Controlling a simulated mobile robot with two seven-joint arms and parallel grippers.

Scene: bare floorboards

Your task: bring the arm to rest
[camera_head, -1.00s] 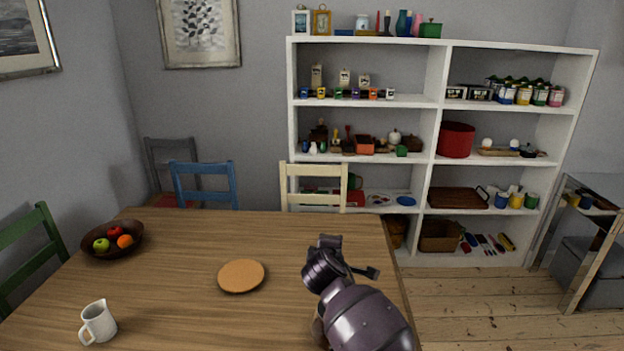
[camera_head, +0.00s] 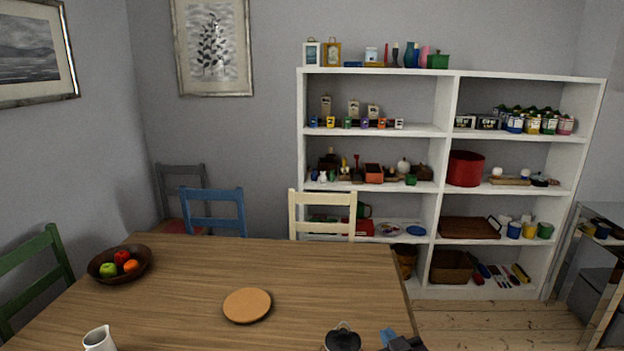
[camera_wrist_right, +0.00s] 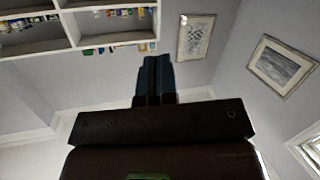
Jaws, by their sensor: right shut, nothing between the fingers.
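My right gripper (camera_head: 388,335) is only partly in the head view, at the bottom edge, over the right end of the wooden table (camera_head: 190,290). In the right wrist view its two blue fingers (camera_wrist_right: 156,66) are together with nothing between them, with wall and shelving behind. My left gripper is in neither view.
On the table are a round tan board (camera_head: 247,305), a dark fruit bowl (camera_head: 104,275), a white jug (camera_head: 99,340) cut off by the frame and a dark round item (camera_head: 343,340), unclear, beside my right gripper. Chairs and a filled white shelf unit (camera_head: 449,130) stand behind.

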